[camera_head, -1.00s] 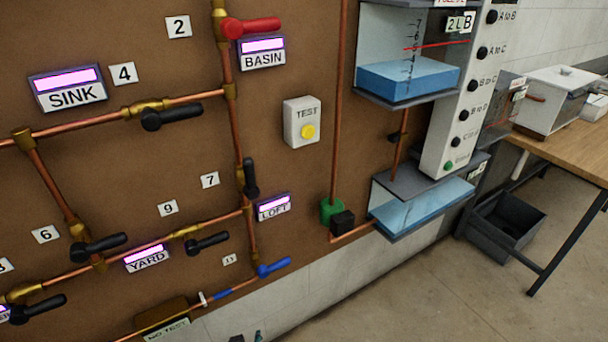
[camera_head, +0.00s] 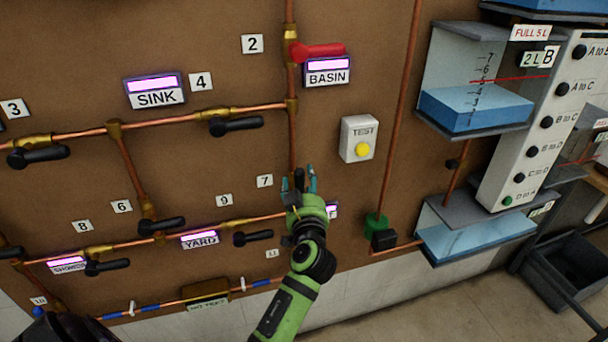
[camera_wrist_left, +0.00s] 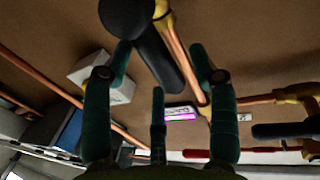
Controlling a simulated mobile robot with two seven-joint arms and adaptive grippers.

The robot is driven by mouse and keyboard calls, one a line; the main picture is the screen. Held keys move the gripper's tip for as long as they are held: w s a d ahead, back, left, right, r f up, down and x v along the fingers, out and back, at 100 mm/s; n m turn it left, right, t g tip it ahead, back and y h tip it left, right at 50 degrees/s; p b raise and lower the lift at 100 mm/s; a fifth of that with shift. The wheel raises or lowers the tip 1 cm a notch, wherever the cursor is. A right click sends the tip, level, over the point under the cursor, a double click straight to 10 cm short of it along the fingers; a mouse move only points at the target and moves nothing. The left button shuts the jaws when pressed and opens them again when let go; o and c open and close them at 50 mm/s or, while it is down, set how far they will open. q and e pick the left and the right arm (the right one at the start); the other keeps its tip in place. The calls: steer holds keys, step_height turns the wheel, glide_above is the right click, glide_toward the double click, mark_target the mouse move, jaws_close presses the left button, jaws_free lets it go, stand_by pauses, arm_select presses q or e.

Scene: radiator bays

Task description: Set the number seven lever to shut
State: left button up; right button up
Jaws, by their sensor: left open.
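The number seven lever (camera_head: 299,179) is black and sits on the upright copper pipe, right of the tag marked 7 (camera_head: 265,181). Its handle runs roughly along the pipe. In the head view its lower part and valve are hidden by my left gripper (camera_head: 300,183), whose green arm reaches up from below. In the left wrist view the lever's black handle (camera_wrist_left: 153,52) lies between the open, dark teal fingers of my gripper (camera_wrist_left: 160,58). I cannot tell whether any finger touches it. My right gripper is not in view.
A white TEST box (camera_head: 359,138) with a yellow button is right of my gripper. The red BASIN lever (camera_head: 318,50) is above. The lever by tag 9 (camera_head: 253,238) is lower left. A green fitting (camera_head: 376,224) and water tank (camera_head: 475,240) are at right.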

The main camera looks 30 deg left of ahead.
arm_select(q)
steer(key=shift+w+a, duration=0.4)
steer(key=shift+w, duration=0.2)
jaws_close()
steer(key=shift+w, duration=0.1)
